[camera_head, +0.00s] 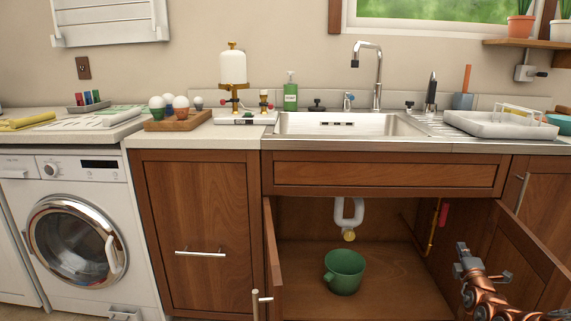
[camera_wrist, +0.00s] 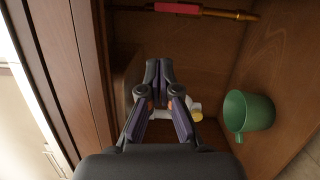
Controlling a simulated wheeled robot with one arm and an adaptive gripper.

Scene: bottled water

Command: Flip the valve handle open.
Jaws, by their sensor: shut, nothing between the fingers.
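The red valve handle (camera_head: 443,214) is at the brass pipe (camera_head: 432,232) on the right inside the open cabinet under the sink. In the wrist view, the red handle (camera_wrist: 178,8) is at the top edge, lying lengthwise along the brass pipe (camera_wrist: 232,14). My gripper (camera_head: 463,252) is at the right of the cabinet opening, lower than the handle and to its right in the head view. In the wrist view, my gripper (camera_wrist: 158,68) has its fingers together with nothing between them. It appears apart from the handle.
A green mug (camera_head: 344,271) stands on the cabinet floor below the white drain pipe (camera_head: 349,212). The open left door (camera_head: 271,262) and right door (camera_head: 525,255) flank the opening. The sink (camera_head: 345,124) is above. The cabinet floor around the mug is clear.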

